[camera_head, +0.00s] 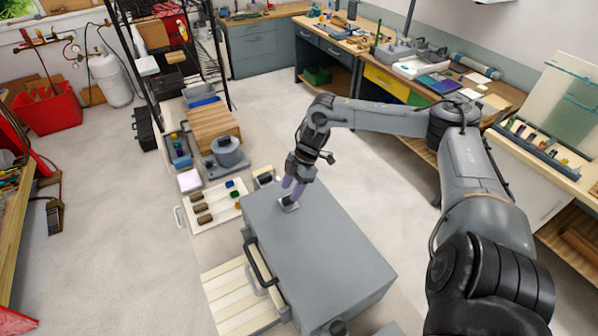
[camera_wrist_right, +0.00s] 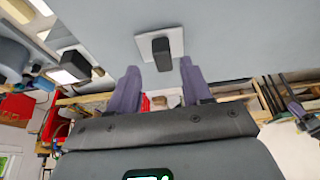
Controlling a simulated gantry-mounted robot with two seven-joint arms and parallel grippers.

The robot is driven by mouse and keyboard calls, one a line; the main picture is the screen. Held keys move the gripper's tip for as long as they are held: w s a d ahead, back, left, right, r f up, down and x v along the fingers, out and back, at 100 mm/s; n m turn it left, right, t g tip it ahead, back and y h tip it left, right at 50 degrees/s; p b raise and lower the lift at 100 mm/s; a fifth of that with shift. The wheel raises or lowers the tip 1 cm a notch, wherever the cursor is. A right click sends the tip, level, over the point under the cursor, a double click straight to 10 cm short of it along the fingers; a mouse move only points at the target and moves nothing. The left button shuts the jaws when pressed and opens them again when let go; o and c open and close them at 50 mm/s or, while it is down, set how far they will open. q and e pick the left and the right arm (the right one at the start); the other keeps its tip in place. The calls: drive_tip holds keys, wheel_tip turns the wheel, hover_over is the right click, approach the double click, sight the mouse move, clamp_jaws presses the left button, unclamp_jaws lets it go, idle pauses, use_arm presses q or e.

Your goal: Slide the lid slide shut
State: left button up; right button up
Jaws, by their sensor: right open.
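The lid slide shows as a small pale square plate with a dark upright knob (camera_head: 289,204) on top of a large grey box (camera_head: 325,255). It also shows in the right wrist view, with its dark knob (camera_wrist_right: 161,54) in front of the plate. My left gripper is out of view.
A drawer-like pale slatted tray (camera_head: 238,296) and a dark handle (camera_head: 258,262) are at the box's left side. A white tray with several small blocks (camera_head: 213,206) and a grey round pot (camera_head: 226,151) stand behind it. The rest of the box top is clear.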

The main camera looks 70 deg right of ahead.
drive_tip(key=b+v, duration=0.1)
drive_tip(key=v, duration=0.7)
drive_tip(key=shift+r, duration=0.1)
idle(0.4)
